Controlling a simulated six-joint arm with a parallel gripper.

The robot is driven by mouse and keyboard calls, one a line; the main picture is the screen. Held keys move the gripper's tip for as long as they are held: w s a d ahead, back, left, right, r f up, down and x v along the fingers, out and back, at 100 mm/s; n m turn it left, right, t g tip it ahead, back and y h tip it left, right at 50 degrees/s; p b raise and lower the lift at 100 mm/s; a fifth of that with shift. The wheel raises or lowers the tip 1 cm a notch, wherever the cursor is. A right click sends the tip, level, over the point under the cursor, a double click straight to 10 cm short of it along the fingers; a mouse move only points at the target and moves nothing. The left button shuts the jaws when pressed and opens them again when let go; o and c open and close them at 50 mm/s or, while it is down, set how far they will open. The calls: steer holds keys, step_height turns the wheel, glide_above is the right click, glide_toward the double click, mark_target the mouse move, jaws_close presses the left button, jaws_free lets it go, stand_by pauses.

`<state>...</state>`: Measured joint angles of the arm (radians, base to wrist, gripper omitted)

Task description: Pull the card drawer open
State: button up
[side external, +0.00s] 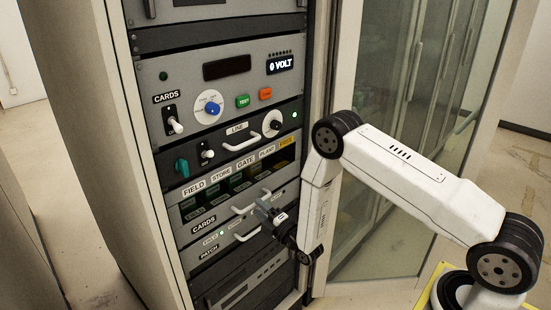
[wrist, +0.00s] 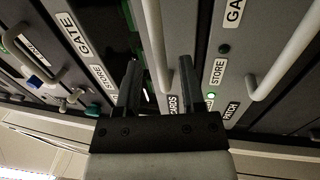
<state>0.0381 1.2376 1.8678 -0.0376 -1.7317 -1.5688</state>
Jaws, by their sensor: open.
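The card drawer (side external: 222,219) is the grey panel marked CARDS, low in the rack, and looks flush with it. Its pale bar handle (side external: 246,207) is partly hidden by my gripper (side external: 266,208). In the wrist view the handle (wrist: 155,45) runs between the two dark fingertips of my gripper (wrist: 159,75). The fingers are apart, one on each side of the handle. I cannot tell how deep the handle sits between them, or whether either finger touches it.
The PATCH drawer (side external: 220,250) lies just below, with a similar handle (side external: 247,236), close beside my gripper in the wrist view. Above are a LINE panel (side external: 238,147) with a handle and knobs, and a row of labelled card windows.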

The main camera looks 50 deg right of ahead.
steer(key=shift+w+r, duration=0.15)
steer(key=shift+w, duration=0.55)
steer(key=shift+w+r, duration=0.15)
steer(key=shift+w, duration=0.5)
jaws_close()
stand_by(0.5)
